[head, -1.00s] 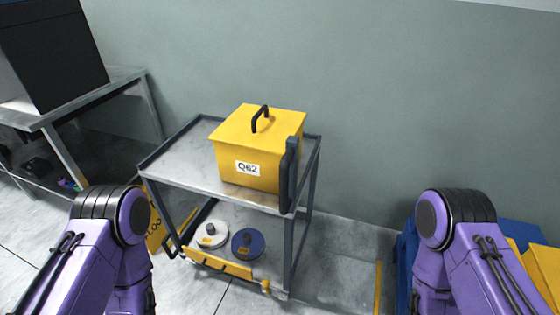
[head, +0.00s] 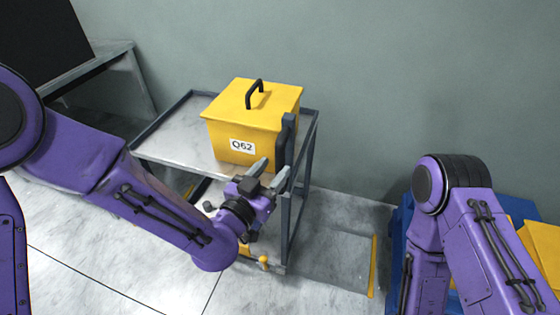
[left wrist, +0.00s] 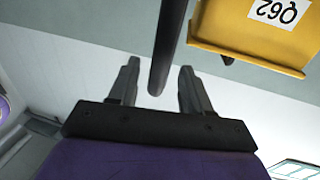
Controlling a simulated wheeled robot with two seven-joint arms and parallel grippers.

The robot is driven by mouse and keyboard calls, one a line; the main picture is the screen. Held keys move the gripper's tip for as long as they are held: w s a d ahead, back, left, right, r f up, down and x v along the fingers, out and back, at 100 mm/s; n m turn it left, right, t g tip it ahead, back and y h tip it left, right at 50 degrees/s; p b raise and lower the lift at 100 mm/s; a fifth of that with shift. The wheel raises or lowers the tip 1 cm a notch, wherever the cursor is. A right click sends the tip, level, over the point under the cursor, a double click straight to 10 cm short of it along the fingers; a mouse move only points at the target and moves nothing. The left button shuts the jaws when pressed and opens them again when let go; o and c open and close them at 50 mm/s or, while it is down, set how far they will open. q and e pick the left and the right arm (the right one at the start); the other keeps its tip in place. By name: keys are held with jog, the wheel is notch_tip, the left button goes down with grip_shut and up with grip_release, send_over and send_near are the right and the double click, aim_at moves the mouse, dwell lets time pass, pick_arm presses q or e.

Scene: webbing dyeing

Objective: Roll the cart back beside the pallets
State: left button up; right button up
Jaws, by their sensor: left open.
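The cart (head: 180,152) is a grey metal trolley with a dark frame, standing against the wall. A yellow lidded box (head: 225,132) marked Q62 sits on its top shelf. A dark upright handle (head: 287,135) stands at the cart's front right corner. My left gripper (head: 272,173) is open at this handle. In the left wrist view, the handle (left wrist: 166,50) reaches between the two open fingers (left wrist: 158,75), with gaps on both sides. My left arm hides most of the lower shelf. My right arm shows at right, but its gripper is out of view.
A blue structure (head: 396,235) with yellow boxes (head: 545,248) is at the right, partly behind my right arm; I cannot tell if it is a pallet. A yellow floor line (head: 373,265) lies left of it. A metal table (head: 105,58) stands at the far left. Floor between cart and line is clear.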

aim_at(278, 163)
pick_arm(q)
jog(key=x, duration=0.4)
jog(key=shift+w+d, duration=0.1)
jog(key=shift+w, duration=0.05)
grip_shut()
